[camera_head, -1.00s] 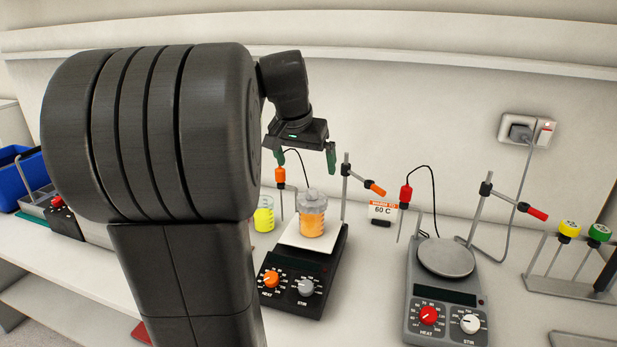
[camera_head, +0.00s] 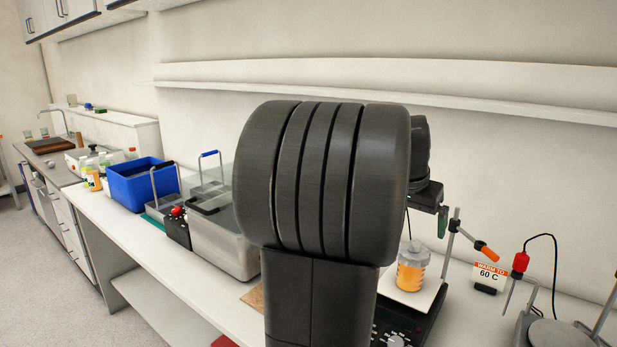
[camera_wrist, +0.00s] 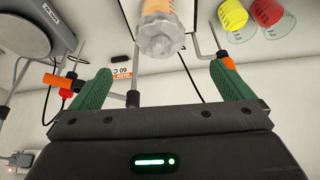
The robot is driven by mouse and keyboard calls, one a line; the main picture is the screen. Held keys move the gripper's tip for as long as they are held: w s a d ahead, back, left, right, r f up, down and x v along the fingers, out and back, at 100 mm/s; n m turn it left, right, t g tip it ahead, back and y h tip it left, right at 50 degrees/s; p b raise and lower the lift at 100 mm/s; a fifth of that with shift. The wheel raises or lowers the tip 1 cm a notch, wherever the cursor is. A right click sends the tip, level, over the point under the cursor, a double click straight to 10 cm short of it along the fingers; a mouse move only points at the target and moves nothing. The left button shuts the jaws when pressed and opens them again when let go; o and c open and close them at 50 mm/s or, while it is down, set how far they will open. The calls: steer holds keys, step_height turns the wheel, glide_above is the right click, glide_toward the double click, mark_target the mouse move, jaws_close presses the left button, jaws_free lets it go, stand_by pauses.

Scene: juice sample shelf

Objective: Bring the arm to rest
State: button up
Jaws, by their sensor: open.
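My gripper (camera_head: 441,222) hangs above and near the beaker of orange juice (camera_head: 411,268), mostly hidden behind my own arm in the head view. In the wrist view my gripper (camera_wrist: 160,68) has its two green fingers wide apart with nothing between them. The beaker, with a clear top, also shows in the wrist view (camera_wrist: 158,30), beyond the fingertips and apart from them. It stands upright on the white top of a black hotplate (camera_head: 418,322).
A clamp stand with an orange-tipped rod (camera_head: 486,252) is close to my gripper. A "60 C" sign (camera_head: 490,275) and a second hotplate (camera_head: 555,334) stand to the right. A grey bath (camera_head: 222,245) and blue bin (camera_head: 142,184) are to the left. A shelf (camera_head: 400,93) runs along the wall.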

mark_target(416, 241)
steer(key=x, duration=0.4)
steer(key=p+x, duration=0.1)
steer(key=x, duration=0.2)
steer(key=shift+w+d+f, duration=0.25)
steer(key=shift+w, duration=0.1)
steer(key=shift+r+p, duration=0.3)
steer(key=shift+r, duration=0.2)
steer(key=shift+s, duration=0.1)
